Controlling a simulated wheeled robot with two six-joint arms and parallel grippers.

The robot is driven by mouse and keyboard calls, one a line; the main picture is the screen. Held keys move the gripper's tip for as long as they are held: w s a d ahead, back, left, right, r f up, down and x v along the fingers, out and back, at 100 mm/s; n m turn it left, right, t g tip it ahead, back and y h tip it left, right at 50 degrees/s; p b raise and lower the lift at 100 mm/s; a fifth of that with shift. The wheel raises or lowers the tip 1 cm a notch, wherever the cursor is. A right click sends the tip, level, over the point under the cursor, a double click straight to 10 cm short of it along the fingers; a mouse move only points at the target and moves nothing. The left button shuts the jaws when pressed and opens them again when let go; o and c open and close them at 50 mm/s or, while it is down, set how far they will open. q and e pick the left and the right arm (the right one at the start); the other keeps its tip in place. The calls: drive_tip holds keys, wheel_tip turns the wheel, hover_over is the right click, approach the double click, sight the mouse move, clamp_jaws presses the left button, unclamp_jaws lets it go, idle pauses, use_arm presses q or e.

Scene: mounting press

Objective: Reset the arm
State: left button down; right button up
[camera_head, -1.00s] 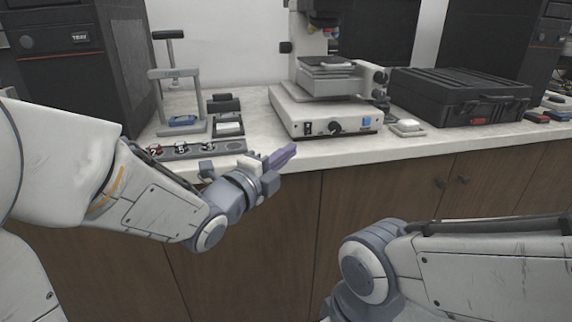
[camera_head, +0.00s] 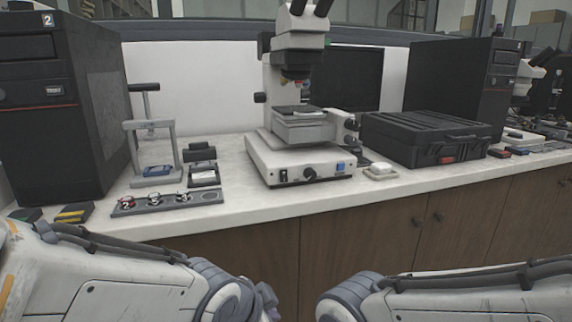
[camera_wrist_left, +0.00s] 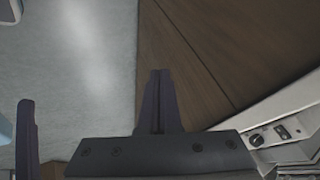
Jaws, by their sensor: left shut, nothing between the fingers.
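My left arm (camera_head: 130,285) comes in from the left, low in front of the counter; my right arm (camera_head: 450,300) comes in from the right. Their forward ends are close together at the bottom middle, with a narrow gap between. In the left wrist view my left gripper (camera_wrist_left: 159,100) has its dark fingers together with nothing between them, in front of brown cabinet fronts (camera_wrist_left: 205,50). The right gripper's fingers are hidden in the head view.
The counter (camera_head: 230,210) holds a microscope (camera_head: 297,155), a small press (camera_head: 150,150), a strip holder (camera_head: 165,203) and a black case (camera_head: 425,138). A dark upright piece (camera_wrist_left: 27,135) at the wrist view's left is unclear. The counter's front edge is clear.

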use_arm(q)
drive_tip(key=s+a+f+n+g+y, duration=0.2)
drive_tip(key=s+n+g, duration=0.4)
drive_tip(key=s, duration=1)
wheel_tip(320, 180, up, 30)
drive_tip(key=p, duration=3)
drive_tip(key=shift+f+m+g+p, duration=0.2)
drive_tip(key=shift+m+g+p, duration=0.1)
drive_tip(key=shift+m, duration=0.1)
